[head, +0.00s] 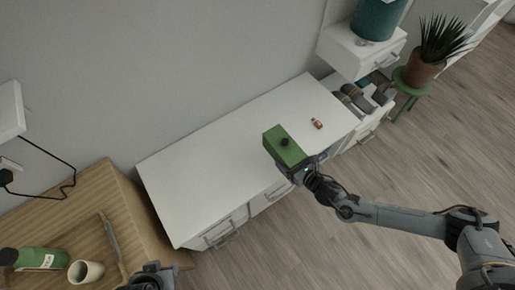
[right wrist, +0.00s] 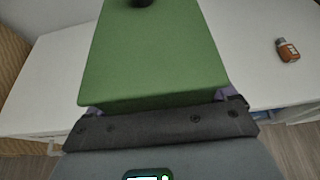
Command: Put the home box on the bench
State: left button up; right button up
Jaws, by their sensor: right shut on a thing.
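The home box is a green box with a dark knob on top (head: 287,151). It also fills the middle of the right wrist view (right wrist: 155,55). My right gripper (head: 291,166) is shut on the box, at its near end. The box is over the right part of the white bench (head: 215,160); I cannot tell whether it touches the top. The fingertips are mostly hidden by the box and the gripper body. My left gripper (head: 150,278) shows only in part at the bottom edge of the head view, near the wooden table; its jaws are not clear.
A small orange-brown bottle (head: 317,123) lies on the bench right of the box. The bench's left part is clear. A wooden table (head: 95,210) with a green bottle (head: 40,259) and a cup (head: 86,271) stands at left. A white drawer unit (head: 357,52) is at right.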

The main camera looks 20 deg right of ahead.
jog(key=b, duration=0.7)
send_over(266, 158)
notch_tip(266, 158, down, 7)
jog(key=shift+w+f, duration=0.1)
notch_tip(266, 158, down, 4)
jog(key=shift+r+b, duration=0.1)
jog(key=shift+b, duration=1.05)
jog(key=o, duration=0.9)
jog(key=shift+f, duration=0.2)
jog(key=shift+c, duration=0.2)
